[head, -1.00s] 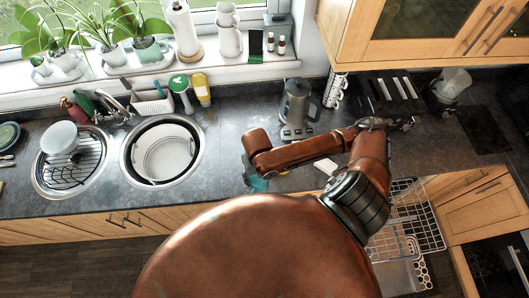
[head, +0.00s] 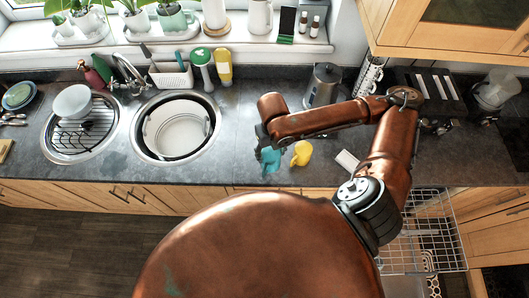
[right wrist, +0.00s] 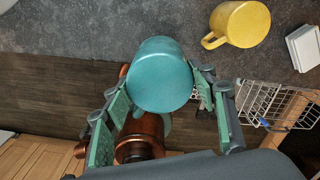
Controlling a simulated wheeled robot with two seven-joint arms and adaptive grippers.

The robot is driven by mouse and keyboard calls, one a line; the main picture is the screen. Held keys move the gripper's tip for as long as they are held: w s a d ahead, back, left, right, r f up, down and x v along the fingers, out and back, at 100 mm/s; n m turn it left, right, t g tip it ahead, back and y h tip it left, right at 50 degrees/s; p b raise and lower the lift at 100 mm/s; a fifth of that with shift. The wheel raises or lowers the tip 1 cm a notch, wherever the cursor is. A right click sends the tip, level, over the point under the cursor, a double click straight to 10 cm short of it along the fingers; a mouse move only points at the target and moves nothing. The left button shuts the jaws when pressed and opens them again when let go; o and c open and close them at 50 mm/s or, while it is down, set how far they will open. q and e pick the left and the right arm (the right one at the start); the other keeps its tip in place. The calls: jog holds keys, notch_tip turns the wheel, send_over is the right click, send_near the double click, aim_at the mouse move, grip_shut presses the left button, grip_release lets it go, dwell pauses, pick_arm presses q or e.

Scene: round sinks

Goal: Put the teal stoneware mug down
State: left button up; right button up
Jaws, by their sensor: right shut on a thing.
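The teal stoneware mug (head: 270,161) is near the front edge of the dark counter, right of the round sinks. It shows large in the right wrist view (right wrist: 160,76), between green-padded fingers. My right gripper (head: 264,142) is shut on it; the right wrist view also shows the gripper (right wrist: 163,88). I cannot tell whether the mug's base touches the counter. My left gripper is not in view.
A yellow mug (head: 302,153) stands close to the right of the teal mug, with a small white block (head: 346,160) beyond it. A kettle (head: 323,86) stands behind. The round sink (head: 139,138) lies left, with bare counter between (head: 232,145).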

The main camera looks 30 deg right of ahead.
jog(key=shift+w+d+f+b, duration=0.1)
jog(key=shift+w+f+b, duration=0.3)
jog(key=shift+b, duration=0.2)
jog(key=shift+w+d+p, duration=0.15)
jog(key=shift+w+p, duration=0.4)
jog(key=shift+w, duration=0.2)
jog(key=w+f, duration=0.1)
jog(key=f, duration=0.2)
jog(key=w+f+p, duration=0.1)
jog(key=w+f, duration=0.1)
jog(key=f, duration=0.1)
jog(key=w+d+f, duration=0.1)
jog(key=w+f, duration=0.1)
jog(key=shift+w+d+f, duration=0.1)
jog(key=shift+f, duration=0.3)
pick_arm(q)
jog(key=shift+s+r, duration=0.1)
pick_arm(e)
jog(key=shift+f, duration=0.3)
jog(key=o, duration=1.4)
jog(key=shift+f, duration=0.1)
jog(key=shift+o, duration=0.2)
